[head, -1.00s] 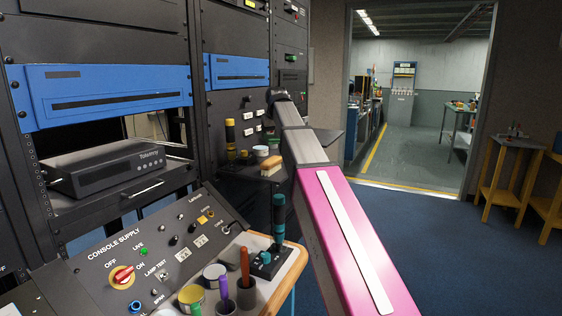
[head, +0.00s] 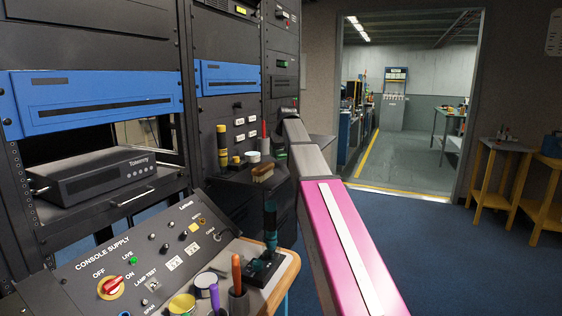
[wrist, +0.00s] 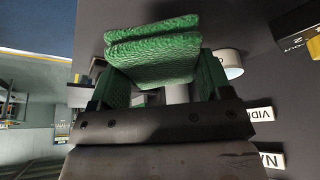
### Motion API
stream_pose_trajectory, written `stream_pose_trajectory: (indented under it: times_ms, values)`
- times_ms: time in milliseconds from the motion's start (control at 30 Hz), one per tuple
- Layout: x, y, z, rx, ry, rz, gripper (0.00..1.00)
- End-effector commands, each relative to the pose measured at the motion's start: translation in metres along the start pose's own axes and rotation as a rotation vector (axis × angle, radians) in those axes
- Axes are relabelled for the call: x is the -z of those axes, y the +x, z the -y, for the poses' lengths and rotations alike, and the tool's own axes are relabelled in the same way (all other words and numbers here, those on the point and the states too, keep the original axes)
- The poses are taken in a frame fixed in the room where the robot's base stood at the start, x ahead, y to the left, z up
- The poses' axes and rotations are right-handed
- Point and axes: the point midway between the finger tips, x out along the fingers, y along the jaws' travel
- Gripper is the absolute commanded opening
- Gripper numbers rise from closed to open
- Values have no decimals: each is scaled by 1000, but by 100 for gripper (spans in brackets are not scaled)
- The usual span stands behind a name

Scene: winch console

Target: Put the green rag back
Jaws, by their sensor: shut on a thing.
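The green rag (wrist: 155,62) is folded and textured in the wrist view, lying across the end of my gripper (wrist: 160,80). My gripper is shut on it, with green cloth showing at both sides between the dark gripper body and the rag's flat front.
A white cylinder (wrist: 229,63) stands close to the rag in the wrist view, before a dark labelled panel. In the head view, a small ledge holds a brush (head: 262,172) and a yellow-black torch (head: 222,146). The console (head: 140,262) and a crowded tool board are near.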

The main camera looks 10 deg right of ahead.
Motion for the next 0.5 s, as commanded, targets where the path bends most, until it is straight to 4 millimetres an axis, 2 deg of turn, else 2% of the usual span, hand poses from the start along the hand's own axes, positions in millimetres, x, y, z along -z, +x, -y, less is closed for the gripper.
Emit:
stream_pose_trajectory:
  times_ms: [167, 333, 500]
  values:
    - [-5, 12, -1, 0, 0, 0, 49]
    - [-15, 33, -1, 0, 0, 1, 49]
    - [-15, 37, -1, -1, 0, -2, 49]
